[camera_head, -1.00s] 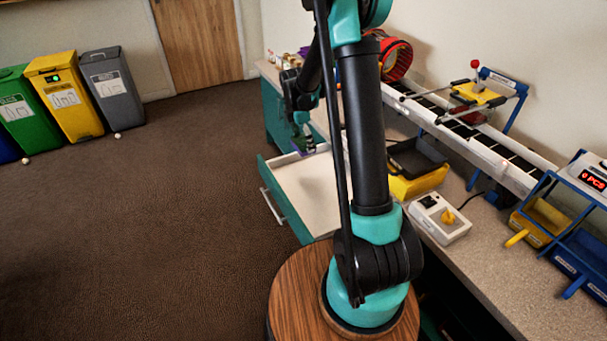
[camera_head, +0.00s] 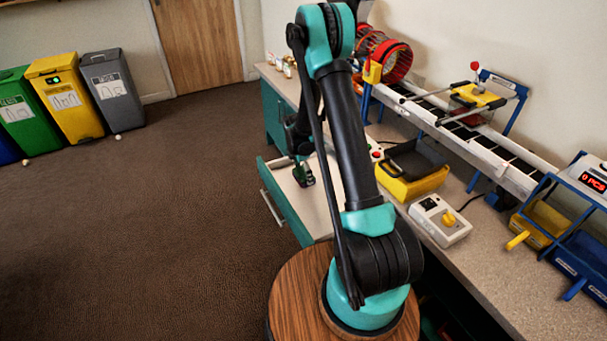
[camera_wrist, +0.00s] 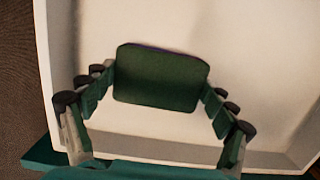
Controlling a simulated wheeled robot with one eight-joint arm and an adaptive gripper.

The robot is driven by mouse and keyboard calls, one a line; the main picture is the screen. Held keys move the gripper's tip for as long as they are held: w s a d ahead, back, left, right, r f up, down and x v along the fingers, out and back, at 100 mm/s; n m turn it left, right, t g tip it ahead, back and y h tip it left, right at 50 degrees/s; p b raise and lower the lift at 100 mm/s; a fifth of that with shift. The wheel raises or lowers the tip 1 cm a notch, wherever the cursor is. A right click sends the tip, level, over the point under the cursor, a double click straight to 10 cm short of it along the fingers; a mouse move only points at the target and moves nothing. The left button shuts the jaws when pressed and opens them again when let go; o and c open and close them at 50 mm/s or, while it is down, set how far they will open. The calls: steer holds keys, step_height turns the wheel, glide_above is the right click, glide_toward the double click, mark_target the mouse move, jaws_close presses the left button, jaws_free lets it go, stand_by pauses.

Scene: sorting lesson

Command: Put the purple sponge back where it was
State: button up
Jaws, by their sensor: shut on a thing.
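The sponge (camera_wrist: 160,78) fills the middle of the wrist view. Its dark green face is towards the camera and a thin purple strip shows along its far edge. My gripper (camera_wrist: 160,88) is shut on it, with a finger on the left and right sides. The open drawer (camera_wrist: 245,40), white inside with a teal front, lies beneath. In the head view my gripper (camera_head: 303,175) is over or inside the drawer (camera_head: 320,210), towards its far end. I cannot tell whether the sponge touches the drawer floor.
The drawer's near part looks empty. On the counter to the right are a yellow bin (camera_head: 412,186) with a dark tray, a white control box (camera_head: 440,219) and a conveyor (camera_head: 470,135). Green, yellow and grey bins (camera_head: 113,92) stand far left. My arm hides part of the counter.

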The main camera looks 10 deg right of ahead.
mark_target(300, 175)
steer(key=shift+f, duration=0.2)
steer(key=o, duration=1.1)
steer(key=shift+r, duration=0.1)
step_height(300, 175, up, 11)
steer(key=a, duration=0.2)
steer(key=s+d+r+m, duration=0.3)
steer(key=s+r+m, duration=0.2)
steer(key=s+r, duration=0.25)
steer(key=s+d+r+m+t+y, duration=0.1)
steer(key=s+d+m+t, duration=0.2)
steer(key=s+m, duration=1.3)
steer(key=s, duration=0.7)
steer(key=shift+r+m+t+y, duration=0.2)
steer(key=shift+m+t+y, duration=0.1)
steer(key=shift+y, duration=0.1)
steer(key=shift+d, duration=0.1)
